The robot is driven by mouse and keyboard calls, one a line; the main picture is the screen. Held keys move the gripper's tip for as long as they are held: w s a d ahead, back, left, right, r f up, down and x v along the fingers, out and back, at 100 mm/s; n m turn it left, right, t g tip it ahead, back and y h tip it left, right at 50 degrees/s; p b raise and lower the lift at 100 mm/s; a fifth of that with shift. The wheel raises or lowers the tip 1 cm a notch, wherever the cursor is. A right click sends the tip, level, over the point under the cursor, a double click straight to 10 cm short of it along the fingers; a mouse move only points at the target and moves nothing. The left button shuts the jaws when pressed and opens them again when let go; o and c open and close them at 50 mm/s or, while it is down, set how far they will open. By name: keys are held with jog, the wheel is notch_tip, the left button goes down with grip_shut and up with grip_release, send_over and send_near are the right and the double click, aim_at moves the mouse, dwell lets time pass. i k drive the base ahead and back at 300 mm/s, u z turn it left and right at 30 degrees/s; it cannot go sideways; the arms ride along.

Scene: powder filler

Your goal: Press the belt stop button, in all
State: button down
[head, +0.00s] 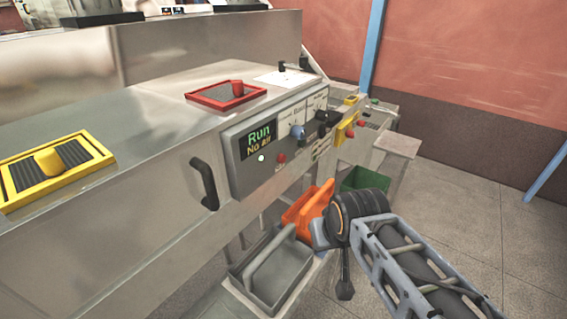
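The control panel (240,178) is on the front of the steel machine, in the middle of the head view. Its display (258,140) reads "Run" in green, with smaller text below. A small red button (281,157) sits low on the panel, right of a round white light or button (262,157). A blue knob (297,131) and a black knob (326,117) are above it. A yellow box (347,127) with red buttons is further right. The labels are too small to tell which is belt stop. My arm enters from the lower right; my gripper cannot be made out.
A black handle (205,184) sticks out left of the panel. A red-rimmed tray (215,101) and a yellow-rimmed tray (25,200) lie on the machine top. Grey (262,272), orange (300,212) and green (362,179) bins stand below. Floor (470,205) is clear at right.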

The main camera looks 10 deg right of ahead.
aim_at(281, 158)
jog(key=u, duration=3.15)
jog(key=k, duration=0.9)
jog(key=z, duration=1)
